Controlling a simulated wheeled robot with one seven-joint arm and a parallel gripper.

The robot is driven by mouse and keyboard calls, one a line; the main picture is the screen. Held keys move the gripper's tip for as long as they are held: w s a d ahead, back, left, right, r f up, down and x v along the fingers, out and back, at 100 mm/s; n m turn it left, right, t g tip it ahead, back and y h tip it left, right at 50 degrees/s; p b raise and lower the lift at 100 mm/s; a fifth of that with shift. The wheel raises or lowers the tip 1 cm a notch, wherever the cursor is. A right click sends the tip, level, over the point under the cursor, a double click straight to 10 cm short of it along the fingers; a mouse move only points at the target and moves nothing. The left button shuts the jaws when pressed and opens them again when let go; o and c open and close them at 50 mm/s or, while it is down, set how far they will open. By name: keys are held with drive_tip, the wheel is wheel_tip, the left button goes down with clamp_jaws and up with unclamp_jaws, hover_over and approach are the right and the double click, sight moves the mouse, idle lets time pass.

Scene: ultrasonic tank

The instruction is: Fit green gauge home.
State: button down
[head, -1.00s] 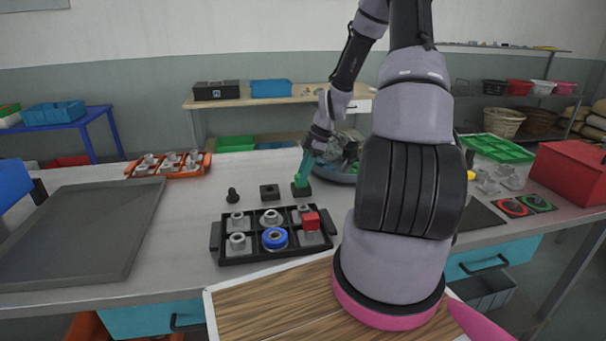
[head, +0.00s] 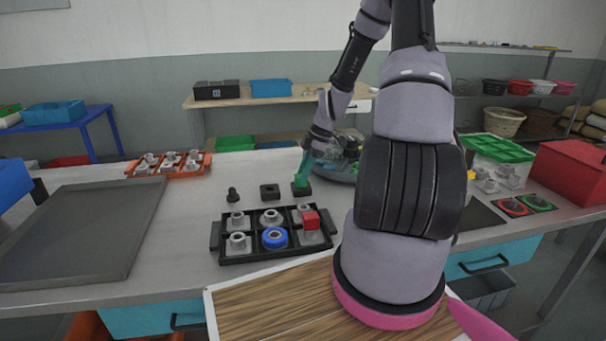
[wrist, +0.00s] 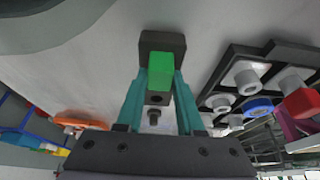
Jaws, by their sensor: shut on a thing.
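The green gauge (wrist: 160,72) is a bright green block held between the teal fingers of my gripper (wrist: 153,85). It also shows in the head view (head: 301,181), at the black block (head: 302,192) on the right of a short row. In the wrist view this black block (wrist: 161,42) shows behind the gauge. The gauge's lower end is hidden, so I cannot tell how deep it sits in the block. A second black block (head: 270,191) with an open hole stands to the left, and a dark peg-like piece (head: 233,195) beyond it.
A flat dark tray (head: 80,230) lies left, with bare bench between.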

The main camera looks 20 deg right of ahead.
idle(0.3)
drive_tip(key=shift+c, duration=2.3)
unclamp_jaws()
drive_tip(key=shift+f, duration=0.1)
drive_tip(key=w+v, duration=0.1)
drive_tip(key=v, duration=1)
drive_tip(key=shift+s, duration=0.5)
